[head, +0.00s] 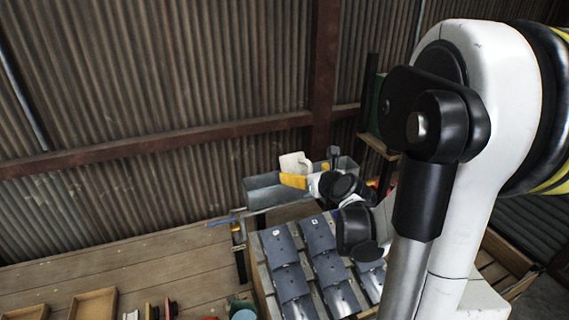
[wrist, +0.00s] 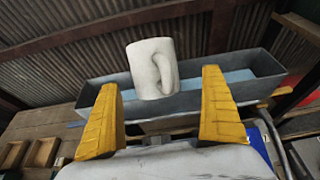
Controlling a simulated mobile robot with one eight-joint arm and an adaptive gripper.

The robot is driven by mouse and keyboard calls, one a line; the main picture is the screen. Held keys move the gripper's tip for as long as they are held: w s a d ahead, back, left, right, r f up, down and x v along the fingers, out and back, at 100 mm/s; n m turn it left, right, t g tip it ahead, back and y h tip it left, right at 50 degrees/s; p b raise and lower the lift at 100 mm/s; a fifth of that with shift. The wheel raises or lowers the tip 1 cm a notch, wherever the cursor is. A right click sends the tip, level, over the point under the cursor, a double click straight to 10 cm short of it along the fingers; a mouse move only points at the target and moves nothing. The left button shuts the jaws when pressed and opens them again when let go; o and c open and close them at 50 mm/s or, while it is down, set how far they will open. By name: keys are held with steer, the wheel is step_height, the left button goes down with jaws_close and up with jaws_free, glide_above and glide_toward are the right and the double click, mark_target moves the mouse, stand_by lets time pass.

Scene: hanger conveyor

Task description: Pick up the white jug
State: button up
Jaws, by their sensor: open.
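The white jug (wrist: 150,70) shows in the wrist view with its handle on the right side. It appears slightly tilted, in front of or at the near edge of a grey metal trough (wrist: 192,101). In the head view the jug (head: 295,163) is at the trough's back left, partly behind my gripper. My gripper (wrist: 160,110) has its two yellow fingers open and apart, with the jug seen beyond and between them. Nothing is held. In the head view only a yellow finger of my gripper (head: 293,181) shows clearly, just below the jug. Contact cannot be told.
Grey panels (head: 296,281) lie in rows on a rack below my arm. Wooden trays (head: 94,304) sit on the plank table (head: 150,262) at left. A corrugated wall (head: 150,75) with a rusty post (head: 323,70) stands behind. The table's middle is clear.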

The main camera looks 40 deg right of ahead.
mark_target(295, 171)
steer(key=x, duration=0.5)
steer(key=shift+w+a+f, duration=0.3)
steer(key=shift+w+a, duration=0.05)
steer(key=c, duration=1.3)
